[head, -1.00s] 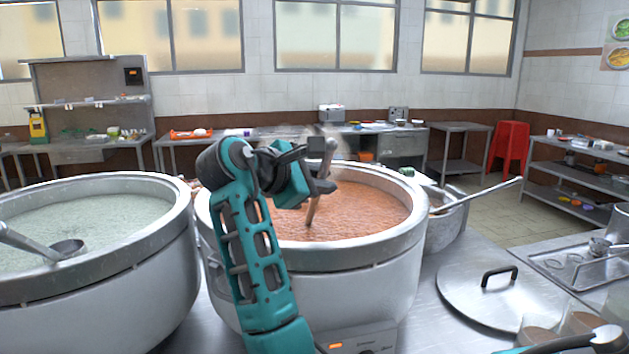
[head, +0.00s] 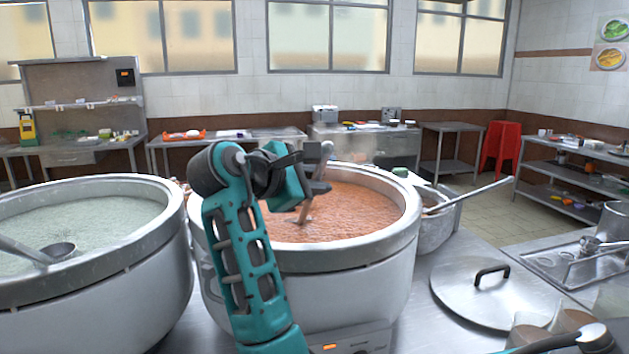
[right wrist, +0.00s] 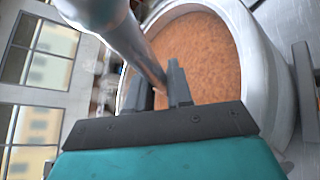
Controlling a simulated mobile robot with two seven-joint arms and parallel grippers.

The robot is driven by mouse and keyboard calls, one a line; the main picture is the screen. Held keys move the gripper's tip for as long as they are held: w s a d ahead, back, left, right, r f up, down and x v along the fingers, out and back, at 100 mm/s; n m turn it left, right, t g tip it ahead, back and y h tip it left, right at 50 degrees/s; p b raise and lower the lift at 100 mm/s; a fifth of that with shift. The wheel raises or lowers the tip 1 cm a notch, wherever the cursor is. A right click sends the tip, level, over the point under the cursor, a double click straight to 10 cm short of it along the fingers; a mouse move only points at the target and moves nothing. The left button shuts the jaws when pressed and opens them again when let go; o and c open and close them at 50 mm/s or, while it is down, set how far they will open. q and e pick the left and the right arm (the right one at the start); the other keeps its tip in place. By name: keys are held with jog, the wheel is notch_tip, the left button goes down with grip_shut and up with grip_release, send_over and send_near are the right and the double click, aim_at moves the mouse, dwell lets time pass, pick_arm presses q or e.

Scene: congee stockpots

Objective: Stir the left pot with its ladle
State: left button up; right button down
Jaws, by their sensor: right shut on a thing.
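A large steel pot of pale green congee (head: 120,270) stands at the left of the head view. Its ladle (head: 35,250) rests inside, with the handle leaning out to the left. A second large pot (head: 345,280), holding orange-brown congee (head: 352,212), stands right of it; it also shows in the right wrist view (right wrist: 272,75). My right gripper (head: 316,189) is above this second pot, shut on the handle of a ladle (head: 326,155). That handle passes between the fingers (right wrist: 160,90) and slants down into the congee, where the bowl is hidden. My left gripper is not in view.
A smaller pot (head: 436,228) with a long handle sticking out stands right of the orange pot. A steel lid (head: 495,296) lies on the counter in front of it. Shelves and a red stool (head: 500,150) stand behind.

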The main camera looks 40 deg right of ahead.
jog(key=shift+r, duration=0.15)
jog(key=shift+r, duration=3.1)
notch_tip(320, 180, up, 9)
jog(key=shift+r, duration=0.2)
jog(key=shift+m+t+h+b, duration=0.3)
jog(key=shift+m+h+b, duration=0.4)
jog(key=shift+b, duration=0.25)
jog(key=shift+s, duration=0.1)
